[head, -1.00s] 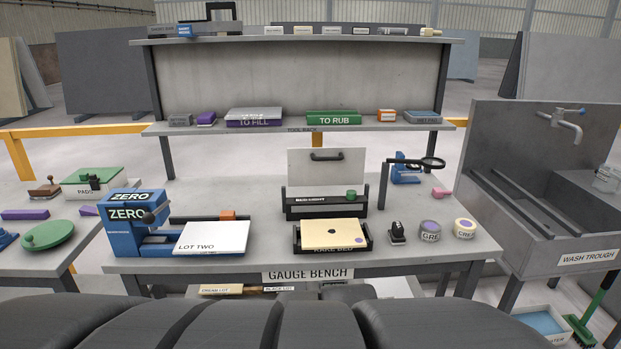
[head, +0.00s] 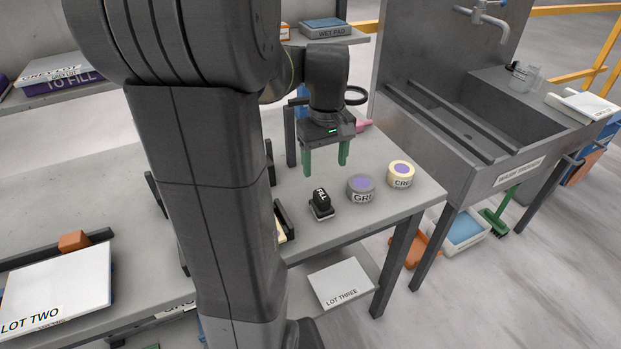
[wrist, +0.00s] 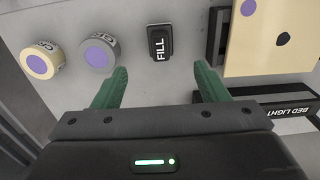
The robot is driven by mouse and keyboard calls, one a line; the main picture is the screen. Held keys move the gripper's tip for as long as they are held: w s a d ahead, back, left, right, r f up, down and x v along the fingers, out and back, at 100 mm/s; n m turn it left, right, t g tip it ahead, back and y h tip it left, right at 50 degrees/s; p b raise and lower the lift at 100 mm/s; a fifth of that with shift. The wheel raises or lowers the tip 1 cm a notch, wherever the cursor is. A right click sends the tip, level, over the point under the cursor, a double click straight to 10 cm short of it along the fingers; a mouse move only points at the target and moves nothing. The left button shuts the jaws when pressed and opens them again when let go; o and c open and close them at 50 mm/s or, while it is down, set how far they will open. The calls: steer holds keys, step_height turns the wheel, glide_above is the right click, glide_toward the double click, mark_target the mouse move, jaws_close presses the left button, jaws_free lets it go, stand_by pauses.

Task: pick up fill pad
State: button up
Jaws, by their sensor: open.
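The fill pad is a small black stamp-like block (head: 321,203) with a white FILL label on its top. It stands upright on the bench (head: 391,229), left of a grey round tin. In the wrist view the fill pad (wrist: 160,43) lies beyond my fingertips, about midway across the gap between them. My gripper (head: 325,170) has green fingers, is open and empty, and hangs above the bench behind the fill pad. In the wrist view its fingers (wrist: 158,80) are spread wide. Nothing hides the fill pad's top.
A grey tin (head: 361,188) and a cream tin (head: 401,174) stand right of the fill pad. In the wrist view a cream slab (wrist: 262,45) sits in a dark bed to the right. A magnifier (head: 356,95) stands behind my gripper. The wash trough (head: 450,130) is at right.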

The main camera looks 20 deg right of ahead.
mark_target(322, 195)
steer(key=f, duration=0.8)
steer(key=shift+w+d+f, duration=0.1)
steer(key=shift+w+d, duration=0.1)
steer(key=shift+w+a+f, duration=0.1)
steer(key=shift+w+f, duration=0.05)
steer(key=shift+f, duration=1.2)
steer(key=shift+w+a+f, duration=0.1)
steer(key=shift+f, duration=1.25)
steer(key=c, duration=1.1)
